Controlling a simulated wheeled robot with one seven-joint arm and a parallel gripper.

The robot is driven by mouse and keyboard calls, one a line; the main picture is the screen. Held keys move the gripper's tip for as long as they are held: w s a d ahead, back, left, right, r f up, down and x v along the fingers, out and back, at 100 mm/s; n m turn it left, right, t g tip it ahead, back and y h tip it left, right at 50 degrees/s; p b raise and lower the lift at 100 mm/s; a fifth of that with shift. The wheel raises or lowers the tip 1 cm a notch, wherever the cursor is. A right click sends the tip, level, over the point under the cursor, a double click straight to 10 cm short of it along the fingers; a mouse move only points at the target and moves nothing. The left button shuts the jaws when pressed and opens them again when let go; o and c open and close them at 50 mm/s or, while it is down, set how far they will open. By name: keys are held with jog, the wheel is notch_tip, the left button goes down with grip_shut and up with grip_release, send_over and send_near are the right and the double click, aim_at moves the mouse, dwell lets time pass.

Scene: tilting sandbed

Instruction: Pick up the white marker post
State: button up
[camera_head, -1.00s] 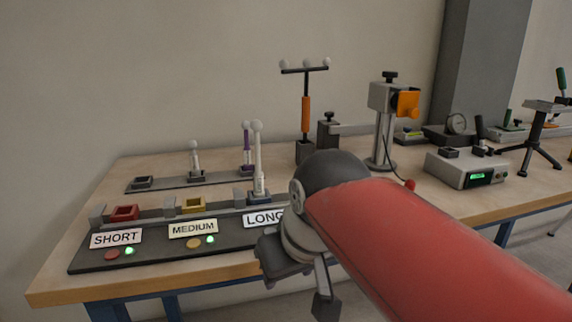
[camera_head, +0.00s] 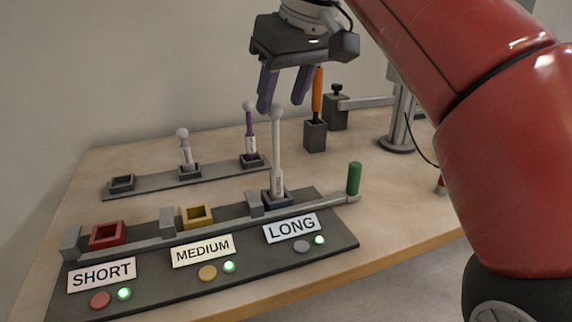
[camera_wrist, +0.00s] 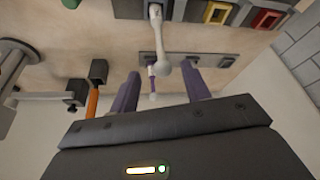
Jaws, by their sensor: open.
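Two white posts with round tops show in the head view. A tall white post (camera_head: 277,155) stands upright in the blue socket at the LONG sign; it also shows in the wrist view (camera_wrist: 158,38). A shorter white post (camera_head: 186,155) stands in the middle socket of the back rack. A purple-and-white post (camera_head: 250,138) stands in that rack's right socket and shows between my fingers in the wrist view (camera_wrist: 152,78). My gripper (camera_head: 283,105) is open and empty, its fingers pointing down above the right end of the racks. It looks apart from every post.
The red SHORT socket (camera_head: 107,235) and yellow MEDIUM socket (camera_head: 197,216) are empty. The back rack's left socket (camera_head: 122,183) is empty. A green handle (camera_head: 354,179) stands at the bar's right end. An orange-handled tool in a dark block (camera_head: 315,136) stands behind my gripper.

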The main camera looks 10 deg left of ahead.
aim_at(275, 116)
jog(key=b+x, duration=0.1)
jog(key=x, duration=0.5)
jog(key=shift+s+a, duration=0.1)
jog(key=shift+a, duration=0.05)
grip_shut()
